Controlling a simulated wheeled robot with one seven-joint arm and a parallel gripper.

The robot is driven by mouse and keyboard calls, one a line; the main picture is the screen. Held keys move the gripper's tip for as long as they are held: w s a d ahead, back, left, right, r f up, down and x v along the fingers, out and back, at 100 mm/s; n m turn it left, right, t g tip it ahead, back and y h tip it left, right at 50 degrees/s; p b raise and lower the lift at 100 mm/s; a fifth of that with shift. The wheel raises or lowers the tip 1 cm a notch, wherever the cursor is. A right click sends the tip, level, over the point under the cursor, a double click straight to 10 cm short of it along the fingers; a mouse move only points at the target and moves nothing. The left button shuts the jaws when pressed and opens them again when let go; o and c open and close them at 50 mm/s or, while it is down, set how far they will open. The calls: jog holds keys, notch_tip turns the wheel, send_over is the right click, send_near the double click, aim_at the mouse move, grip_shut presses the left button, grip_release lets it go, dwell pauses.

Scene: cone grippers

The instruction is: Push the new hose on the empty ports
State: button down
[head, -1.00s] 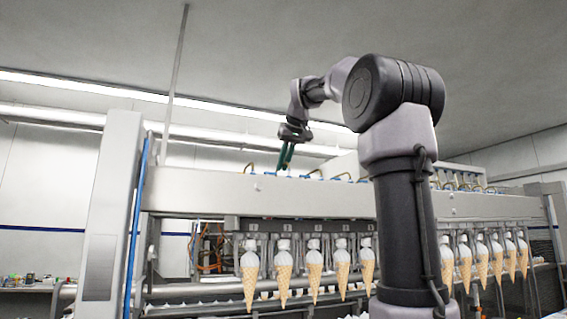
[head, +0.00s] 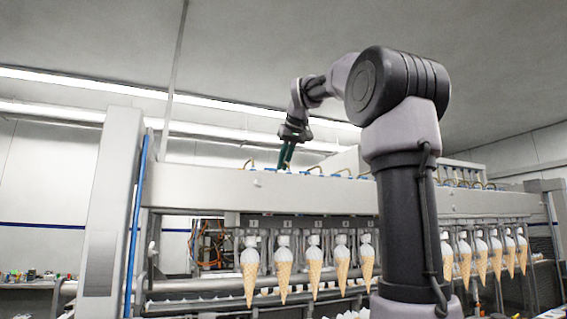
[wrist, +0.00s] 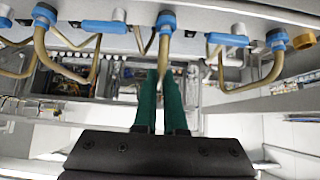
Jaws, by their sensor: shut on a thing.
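My gripper (wrist: 161,72) has green fingers, seen in the wrist view closed around a tan hose (wrist: 164,50). The hose runs up to a blue fitting (wrist: 166,19) on the machine's rail. In the head view my gripper (head: 283,166) points down at the top of the machine's beam, where the hose is too small to make out. Other tan hoses loop from blue fittings at the left (wrist: 41,48) and right (wrist: 270,75) of the wrist view.
The machine's long pale beam (head: 220,190) spans the head view, with blue fittings and hoses along its top. Cones (head: 283,272) hang in a row below it. A grey post (head: 112,215) stands at the left.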

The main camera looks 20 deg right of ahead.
jog(key=c, duration=0.9)
grip_release()
jog(key=o, duration=0.3)
jog(key=shift+r, duration=2.5)
jog(key=shift+s, duration=0.1)
